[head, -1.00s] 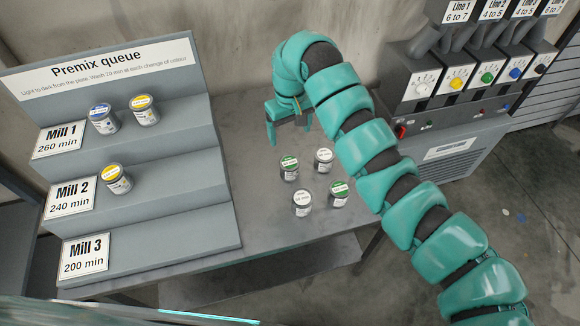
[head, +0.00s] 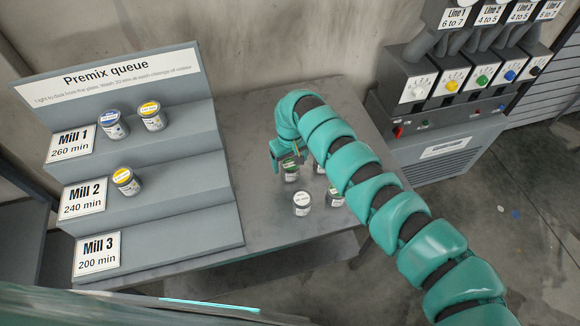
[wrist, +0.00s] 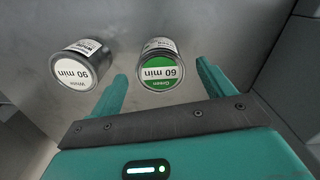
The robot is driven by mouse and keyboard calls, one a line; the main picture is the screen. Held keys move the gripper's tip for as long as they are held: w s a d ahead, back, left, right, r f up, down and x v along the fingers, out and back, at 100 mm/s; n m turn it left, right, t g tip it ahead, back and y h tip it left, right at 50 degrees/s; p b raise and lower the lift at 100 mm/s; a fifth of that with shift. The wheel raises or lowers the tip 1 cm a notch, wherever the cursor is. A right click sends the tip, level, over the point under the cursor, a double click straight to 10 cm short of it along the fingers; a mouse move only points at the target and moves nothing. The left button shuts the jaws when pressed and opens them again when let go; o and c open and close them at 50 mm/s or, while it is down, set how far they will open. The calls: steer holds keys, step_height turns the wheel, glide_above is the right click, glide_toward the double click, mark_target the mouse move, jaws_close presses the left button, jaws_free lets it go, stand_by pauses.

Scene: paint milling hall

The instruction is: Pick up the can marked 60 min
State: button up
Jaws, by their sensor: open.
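A can with a green label reading "Green 60 min" (wrist: 160,66) stands just ahead of my gripper (wrist: 162,82) in the wrist view, roughly between the two finger lines. My gripper is open and empty. In the head view my gripper (head: 286,160) is over the back-left can of the small group, a green-topped can (head: 291,174) partly hidden by it. A white-labelled can marked "90 min" (wrist: 82,66) stands left of the green one in the wrist view. Another green can (head: 336,198) is partly hidden by my arm; its text is unreadable.
A white-topped can (head: 302,204) stands at the front of the group, and another (head: 320,168) is mostly hidden behind my arm. The stepped Premix queue rack (head: 190,205) on the left holds blue and yellow cans; its Mill 3 step is empty. A dispenser (head: 440,105) stands right.

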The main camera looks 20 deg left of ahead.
mark_target(290, 164)
steer(key=shift+f+p, duration=0.65)
steer(key=shift+f, duration=1.35)
steer(key=c, duration=1.2)
steer(key=shift+a+r, duration=0.1)
steer(key=shift+r, duration=0.1)
